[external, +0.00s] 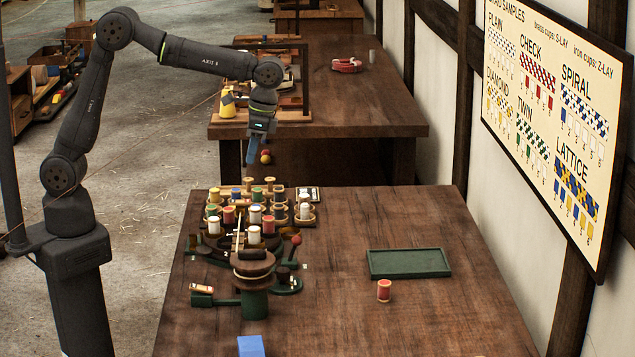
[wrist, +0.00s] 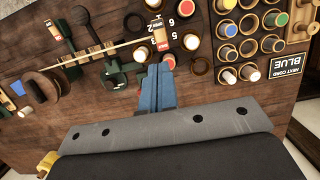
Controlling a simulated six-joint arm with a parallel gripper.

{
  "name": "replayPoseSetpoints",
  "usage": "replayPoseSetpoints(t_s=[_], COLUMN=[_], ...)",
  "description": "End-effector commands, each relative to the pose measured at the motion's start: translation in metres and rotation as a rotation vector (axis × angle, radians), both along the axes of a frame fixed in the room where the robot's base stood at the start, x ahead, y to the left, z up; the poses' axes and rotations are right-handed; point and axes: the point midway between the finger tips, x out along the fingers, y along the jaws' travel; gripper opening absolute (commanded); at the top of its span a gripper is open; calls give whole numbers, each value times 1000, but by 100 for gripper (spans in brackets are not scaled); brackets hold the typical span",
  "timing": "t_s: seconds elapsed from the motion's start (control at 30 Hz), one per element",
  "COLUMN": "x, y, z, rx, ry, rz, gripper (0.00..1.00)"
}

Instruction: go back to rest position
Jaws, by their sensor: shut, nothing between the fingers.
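My gripper (external: 252,152) hangs from my arm in the external view, pointing down, above and beyond the far left end of the near table (external: 340,215). Its blue fingers are together with nothing between them. The fingers look apart from the spools.
A green tray (external: 408,263) and a red spool (external: 384,291) stand on the right of the near table. A card reading "NEXT CORD BLUE" (wrist: 287,66) lies beside the rack. A second table (external: 350,100) stands behind. A pattern board (external: 555,120) hangs on the right wall.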

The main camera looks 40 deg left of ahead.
Motion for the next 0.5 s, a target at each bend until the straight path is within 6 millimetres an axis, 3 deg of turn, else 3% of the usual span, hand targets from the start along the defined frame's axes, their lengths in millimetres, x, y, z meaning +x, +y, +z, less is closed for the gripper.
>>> replayPoseSetpoints(t_s=[0.17, 0.3, 0.5], x=[-6, 0, 3], y=[6, 0, -3], z=[-36, -3, 19], rx=[1, -4, -1], ry=[1, -4, -1], rz=[0, 0, 0], gripper=[0, 0, 0])
